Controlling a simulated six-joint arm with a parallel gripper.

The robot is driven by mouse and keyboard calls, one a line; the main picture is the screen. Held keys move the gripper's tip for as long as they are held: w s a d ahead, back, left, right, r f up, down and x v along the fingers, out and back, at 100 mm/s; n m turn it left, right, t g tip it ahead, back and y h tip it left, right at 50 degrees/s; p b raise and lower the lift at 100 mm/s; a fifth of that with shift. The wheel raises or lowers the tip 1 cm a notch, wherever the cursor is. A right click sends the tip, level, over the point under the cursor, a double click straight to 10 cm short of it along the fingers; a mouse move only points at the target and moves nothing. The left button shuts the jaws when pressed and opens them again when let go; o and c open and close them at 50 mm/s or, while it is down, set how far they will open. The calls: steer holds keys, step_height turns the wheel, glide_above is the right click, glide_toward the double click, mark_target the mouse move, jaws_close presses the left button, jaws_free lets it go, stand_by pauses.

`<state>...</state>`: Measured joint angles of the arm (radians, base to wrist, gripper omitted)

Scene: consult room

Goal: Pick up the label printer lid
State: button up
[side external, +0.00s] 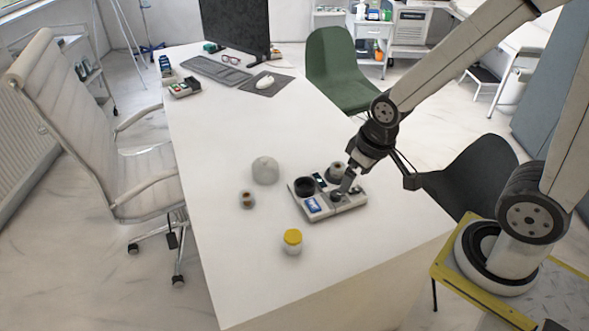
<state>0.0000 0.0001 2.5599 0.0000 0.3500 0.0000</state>
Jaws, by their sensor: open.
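A pale, rounded, dome-like piece (265,171) lies on the white desk (240,225); it may be the label printer lid, but I cannot tell for sure. To its right is a low light-grey unit (321,215) with a dark round cup (304,186), a grey round part (335,172) and a blue-and-white piece (312,205) on it. My gripper (346,185) is open and points down over the right part of this unit. I cannot tell whether its fingers touch anything there. The gripper hides some of the unit.
A small brown-and-white roll (247,200) and a yellow-capped jar (292,242) stand on the desk near the unit. A keyboard (215,71), monitor (236,25) and mouse (264,82) are at the far end. The desk's middle is clear.

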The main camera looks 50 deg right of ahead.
steer(key=c, duration=0.4)
steer(key=shift+o, duration=0.2)
steer(key=shift+w, duration=0.1)
steer(key=w+d+f, duration=0.2)
steer(key=w+f, duration=0.2)
steer(key=w, duration=0.6)
steer(key=w+d+f+n+t, duration=0.1)
steer(key=w+f, duration=0.3)
steer(key=w, duration=0.7)
steer(key=w+d+f+n+t+y, duration=0.1)
steer(key=w+d+f, duration=0.2)
steer(key=w, duration=0.7)
steer(key=shift+w+f, duration=0.2)
steer(key=shift+f, duration=0.25)
